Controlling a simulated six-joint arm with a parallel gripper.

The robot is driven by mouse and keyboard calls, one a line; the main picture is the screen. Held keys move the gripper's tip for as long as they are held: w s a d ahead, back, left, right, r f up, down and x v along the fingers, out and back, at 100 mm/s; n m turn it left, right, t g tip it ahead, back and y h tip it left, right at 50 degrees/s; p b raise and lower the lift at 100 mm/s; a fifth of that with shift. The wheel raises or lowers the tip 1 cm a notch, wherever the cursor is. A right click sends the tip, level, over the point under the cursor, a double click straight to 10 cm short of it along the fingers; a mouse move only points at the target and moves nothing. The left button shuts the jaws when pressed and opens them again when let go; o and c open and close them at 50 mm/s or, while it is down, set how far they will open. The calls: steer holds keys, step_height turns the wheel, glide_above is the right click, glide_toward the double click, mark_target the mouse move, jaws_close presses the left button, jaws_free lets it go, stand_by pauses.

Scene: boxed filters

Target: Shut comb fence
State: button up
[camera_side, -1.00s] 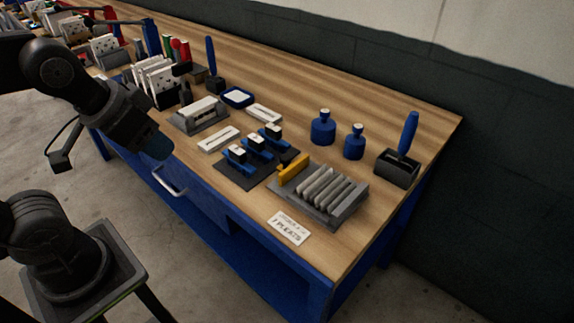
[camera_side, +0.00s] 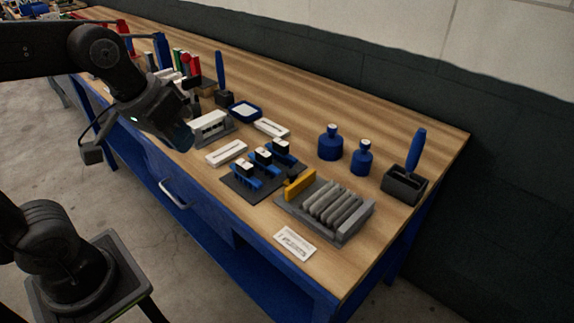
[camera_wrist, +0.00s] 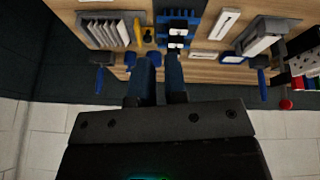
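The comb (camera_side: 345,237) is a grey tray with several upright grey slats, near the right front of the bench. A yellow bar (camera_side: 300,185), which looks like the fence, stands at its left end, apart from the slats. The wrist view also shows the comb (camera_wrist: 84,22) at the upper left, with the yellow bar (camera_wrist: 147,36) beside it. My gripper (camera_side: 180,138) is raised over the bench's front side, well left of the comb. In the wrist view its two blue fingers (camera_wrist: 160,64) are apart with nothing between them.
A dark plate (camera_side: 238,187) with several blue clamps sits just left of the yellow bar. Two blue bottles (camera_side: 330,143) (camera_side: 362,158) and a blue-handled tool in a dark holder (camera_side: 405,183) stand behind the comb. A white label card (camera_side: 295,243) lies in front.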

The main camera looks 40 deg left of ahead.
steer(key=w+n+g, duration=0.1)
steer(key=w+n, duration=0.1)
steer(key=w, duration=0.2)
steer(key=w+n+g+h, duration=0.1)
steer(key=w+n, duration=0.1)
steer(key=w, duration=0.2)
steer(key=w+n, duration=0.2)
steer(key=w, duration=0.2)
steer(key=shift+a+f+n+g, duration=0.1)
steer(key=shift+a+n+g, duration=0.15)
steer(key=shift+n+g, duration=0.15)
jaws_close()
steer(key=n+g+h, duration=0.2)
steer(key=n+g, duration=0.1)
steer(key=n, duration=0.4)
glide_toward(296, 174)
steer(key=a+r, duration=0.1)
steer(key=a, duration=0.3)
steer(key=x, duration=0.9)
steer(key=shift+w+a, duration=0.1)
steer(key=shift+w, duration=0.05)
steer(key=d, duration=0.4)
steer(key=shift+a, duration=0.1)
